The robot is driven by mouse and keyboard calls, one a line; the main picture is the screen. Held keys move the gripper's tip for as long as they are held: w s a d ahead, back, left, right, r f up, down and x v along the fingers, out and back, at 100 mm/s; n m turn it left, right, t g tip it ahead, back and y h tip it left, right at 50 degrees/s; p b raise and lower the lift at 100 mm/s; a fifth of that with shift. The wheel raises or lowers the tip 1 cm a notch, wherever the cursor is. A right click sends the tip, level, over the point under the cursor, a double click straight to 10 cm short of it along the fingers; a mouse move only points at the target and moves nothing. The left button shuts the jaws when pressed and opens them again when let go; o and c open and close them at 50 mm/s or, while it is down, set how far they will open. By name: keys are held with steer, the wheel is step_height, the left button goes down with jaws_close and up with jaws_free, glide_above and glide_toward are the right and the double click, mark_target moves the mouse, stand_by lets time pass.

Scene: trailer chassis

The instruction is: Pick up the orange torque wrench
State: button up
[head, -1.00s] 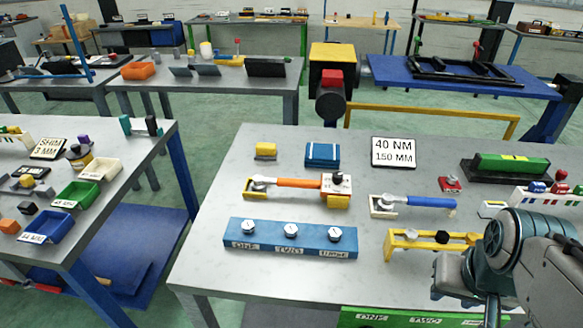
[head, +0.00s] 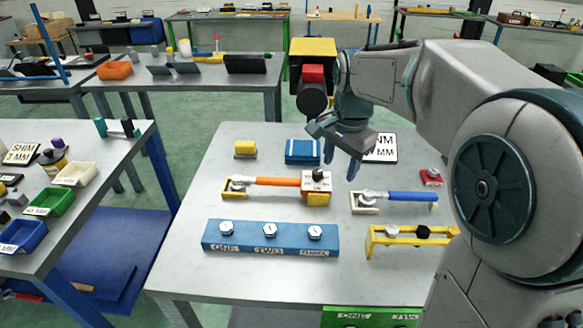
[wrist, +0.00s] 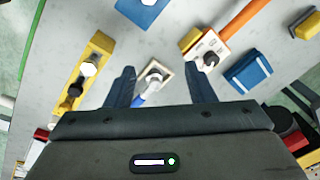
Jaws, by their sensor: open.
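The orange torque wrench (head: 277,181) lies left to right on the grey table, its head end on a small yellow stand and its other end at a white block with a dial. Its orange handle also shows at the top right of the wrist view (wrist: 243,21). My gripper (head: 340,165) is open and empty above the table, to the right of the orange wrench. In the wrist view my gripper's fingers (wrist: 160,88) stand either side of a blue-handled wrench's head (wrist: 154,80), which lies below them. The blue wrench (head: 405,197) rests right of the orange one.
A blue block with several knobs (head: 270,238) lies in front of the orange wrench. A yellow rack (head: 412,238) stands front right. A blue box (head: 303,150) and yellow block (head: 245,148) sit behind. The sign (head: 384,148) is partly covered by my gripper.

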steer(key=w+a+f+m, duration=0.3)
steer(key=w+a+m, duration=0.2)
steer(key=w, duration=0.4)
steer(key=m+g, duration=0.1)
steer(key=m, duration=0.3)
glide_above(288, 179)
step_height(288, 179, down, 4)
steer(key=f, duration=0.8)
steer(key=shift+w+d+f, duration=0.1)
steer(key=shift+w+d, duration=0.15)
steer(key=shift+s+a+f+p, duration=0.15)
steer(key=shift+f+p, duration=0.15)
steer(key=shift+f, duration=1.1)
steer(key=shift+s+a+f+p, duration=0.15)
steer(key=shift+f+p, duration=0.15)
steer(key=shift+f, duration=1.05)
steer(key=shift+r, duration=0.1)
jaws_close()
